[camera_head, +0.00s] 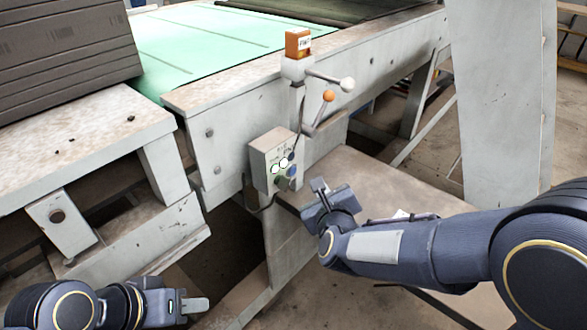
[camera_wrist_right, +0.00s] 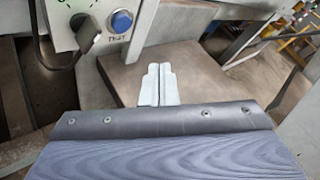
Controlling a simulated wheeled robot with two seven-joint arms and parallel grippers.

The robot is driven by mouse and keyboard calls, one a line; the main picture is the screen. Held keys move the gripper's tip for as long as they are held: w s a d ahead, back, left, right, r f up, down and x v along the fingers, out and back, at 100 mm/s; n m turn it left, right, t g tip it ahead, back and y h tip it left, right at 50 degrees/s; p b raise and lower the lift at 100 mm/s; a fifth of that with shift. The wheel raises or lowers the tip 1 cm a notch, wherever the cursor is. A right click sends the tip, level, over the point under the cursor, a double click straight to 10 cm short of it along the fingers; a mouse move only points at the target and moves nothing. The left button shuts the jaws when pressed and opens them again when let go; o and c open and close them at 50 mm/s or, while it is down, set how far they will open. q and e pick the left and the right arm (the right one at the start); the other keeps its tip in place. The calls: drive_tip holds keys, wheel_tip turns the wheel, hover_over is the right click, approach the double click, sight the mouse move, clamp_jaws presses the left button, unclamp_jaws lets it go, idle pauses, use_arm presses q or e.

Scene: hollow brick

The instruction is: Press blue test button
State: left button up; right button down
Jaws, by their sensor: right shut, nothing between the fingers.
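The blue test button (camera_head: 292,171) is at the lower right of the grey control box (camera_head: 263,157) on the machine's post. In the right wrist view the blue button (camera_wrist_right: 121,21) shows at the top with a TEST label under it. My right gripper (camera_head: 317,184) is just right of and below the box. Its fingers (camera_wrist_right: 156,70) are shut and empty, apart from the button, and lie below and to the right of it in the wrist view. My left gripper (camera_head: 196,305) is low at the left, far from the box; its finger gap is hidden.
A black selector knob (camera_wrist_right: 84,34) sits left of the blue button. White-lit buttons (camera_head: 279,165) are on the same panel. Above are levers with a white ball (camera_head: 347,85) and an orange ball (camera_head: 328,96). A brown flat plate (camera_head: 375,180) lies behind my right arm.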

sight(293, 171)
drive_tip(key=shift+w+a, duration=0.8)
drive_tip(key=shift+a, duration=0.3)
drive_tip(key=shift+w+a, duration=0.75)
drive_tip(key=shift+a, duration=0.3)
idle(0.4)
drive_tip(key=shift+w+a, duration=0.25)
drive_tip(key=shift+a, duration=0.05)
